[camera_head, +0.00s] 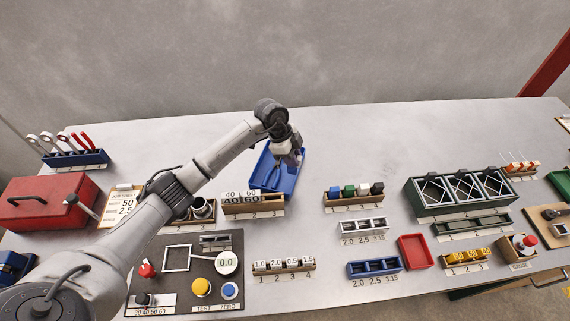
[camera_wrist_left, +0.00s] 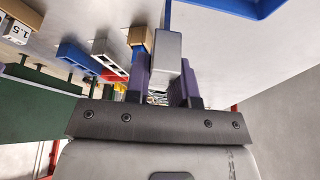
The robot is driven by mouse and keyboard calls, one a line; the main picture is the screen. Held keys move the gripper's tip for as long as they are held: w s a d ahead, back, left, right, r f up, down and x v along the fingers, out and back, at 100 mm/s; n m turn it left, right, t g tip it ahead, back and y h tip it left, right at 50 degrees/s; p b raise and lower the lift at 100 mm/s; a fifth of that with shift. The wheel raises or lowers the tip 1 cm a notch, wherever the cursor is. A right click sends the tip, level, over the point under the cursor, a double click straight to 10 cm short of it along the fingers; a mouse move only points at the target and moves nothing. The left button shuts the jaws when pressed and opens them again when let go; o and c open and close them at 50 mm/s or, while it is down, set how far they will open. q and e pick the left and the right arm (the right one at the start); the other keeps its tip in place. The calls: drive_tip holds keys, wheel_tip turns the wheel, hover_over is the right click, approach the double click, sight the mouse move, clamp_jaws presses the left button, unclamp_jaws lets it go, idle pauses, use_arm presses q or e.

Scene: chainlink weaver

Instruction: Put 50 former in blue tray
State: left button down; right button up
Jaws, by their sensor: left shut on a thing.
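The blue tray (camera_head: 262,176) lies at the back middle of the table in the head view. Its blue edge also shows at the top of the left wrist view (camera_wrist_left: 235,10). My left gripper (camera_head: 292,158) is over the tray, pointing down. In the left wrist view its purple fingers (camera_wrist_left: 165,85) are shut on a grey block-like former (camera_wrist_left: 167,50); no number on it is readable. A wooden former rack (camera_head: 253,207) in front of the tray shows blocks marked 40 and 60. My right gripper is not in view.
A clipboard (camera_head: 122,205) reading 50 and 2.5 lies left. A dark mat with a gauge (camera_head: 227,262) and buttons lies in front. Racks of small parts and a red tray (camera_head: 415,251) are to the right. The table behind is clear.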

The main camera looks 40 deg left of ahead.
use_arm(q)
drive_tip(key=a+f, duration=0.1)
drive_tip(key=a, duration=0.1)
drive_tip(key=shift+a+f, duration=0.35)
drive_tip(key=shift+a, duration=0.05)
drive_tip(key=shift+f+b, duration=0.3)
drive_tip(key=shift+f, duration=1.75)
drive_tip(key=shift+f, duration=0.1)
drive_tip(key=c, duration=1)
unclamp_jaws()
drive_tip(key=shift+o, duration=0.2)
drive_tip(key=v, duration=1.2)
drive_tip(key=shift+p, duration=0.45)
drive_tip(key=shift+a, duration=0.1)
